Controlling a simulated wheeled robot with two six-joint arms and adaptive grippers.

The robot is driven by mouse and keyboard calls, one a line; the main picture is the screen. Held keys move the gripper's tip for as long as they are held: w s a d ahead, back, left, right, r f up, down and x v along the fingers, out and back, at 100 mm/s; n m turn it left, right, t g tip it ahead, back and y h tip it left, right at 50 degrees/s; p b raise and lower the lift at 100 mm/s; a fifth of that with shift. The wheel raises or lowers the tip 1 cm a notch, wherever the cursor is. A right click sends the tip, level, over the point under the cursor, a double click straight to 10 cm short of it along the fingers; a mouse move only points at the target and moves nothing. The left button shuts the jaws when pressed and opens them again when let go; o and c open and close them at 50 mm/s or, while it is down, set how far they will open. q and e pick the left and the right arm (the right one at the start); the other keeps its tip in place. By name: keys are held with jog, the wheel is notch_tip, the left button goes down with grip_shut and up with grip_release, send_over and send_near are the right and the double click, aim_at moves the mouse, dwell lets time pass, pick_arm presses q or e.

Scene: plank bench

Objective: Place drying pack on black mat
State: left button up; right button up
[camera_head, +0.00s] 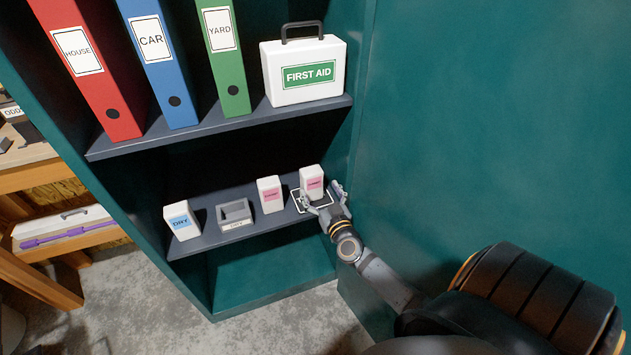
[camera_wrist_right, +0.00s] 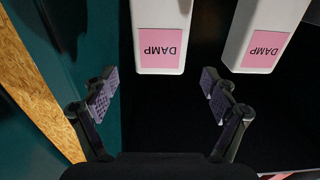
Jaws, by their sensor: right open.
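A white pack with a blue DRY label (camera_head: 182,222) stands upright at the left end of the lower shelf. Two white packs with pink labels stand to the right: one near the middle (camera_head: 269,195), one at the right end (camera_head: 311,182). The labels read DAMP in the right wrist view. A black mat with a white outline (camera_head: 299,205) lies under or beside the right-end pack. My right gripper (camera_head: 320,194) is open and empty in front of that pack; in the wrist view (camera_wrist_right: 160,85) the pack (camera_wrist_right: 160,35) stands just beyond the fingertips. My left gripper is out of view.
A small grey open tray (camera_head: 234,215) stands between the DRY pack and the middle pack. The upper shelf holds binders (camera_head: 165,60) and a first-aid case (camera_head: 304,72). The green cabinet side wall (camera_head: 351,150) is close beside my right gripper.

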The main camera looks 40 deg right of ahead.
aim_at(310, 215)
jog(key=shift+s, duration=0.1)
jog(key=a+f+y, duration=0.1)
jog(key=f, duration=0.2)
jog(key=s+a+f+n+g+y, duration=0.1)
jog(key=f, duration=0.2)
jog(key=s+a+f+n+g+y, duration=0.1)
jog(key=f, duration=0.2)
jog(key=shift+s+a+f, duration=0.1)
jog(key=shift+a+f, duration=0.1)
jog(key=shift+f, duration=0.2)
jog(key=s+a+f+n+g+y, duration=0.1)
jog(key=s+a+f+g, duration=0.2)
jog(key=f, duration=0.5)
jog(key=s+a+f+g+y, duration=0.1)
jog(key=s+f+g, duration=0.1)
jog(key=s+f, duration=0.4)
jog(key=s+f+g, duration=0.4)
jog(key=s+f, duration=0.4)
jog(key=s, duration=0.3)
jog(key=s+f+g+h, duration=0.1)
jog(key=s+f+g, duration=0.3)
jog(key=s+f, duration=0.4)
jog(key=s, duration=0.2)
jog(key=shift+s+a+f+g, duration=0.25)
jog(key=shift+s+f+g, duration=0.05)
jog(key=shift+s+g, duration=0.1)
jog(key=shift+w, duration=0.1)
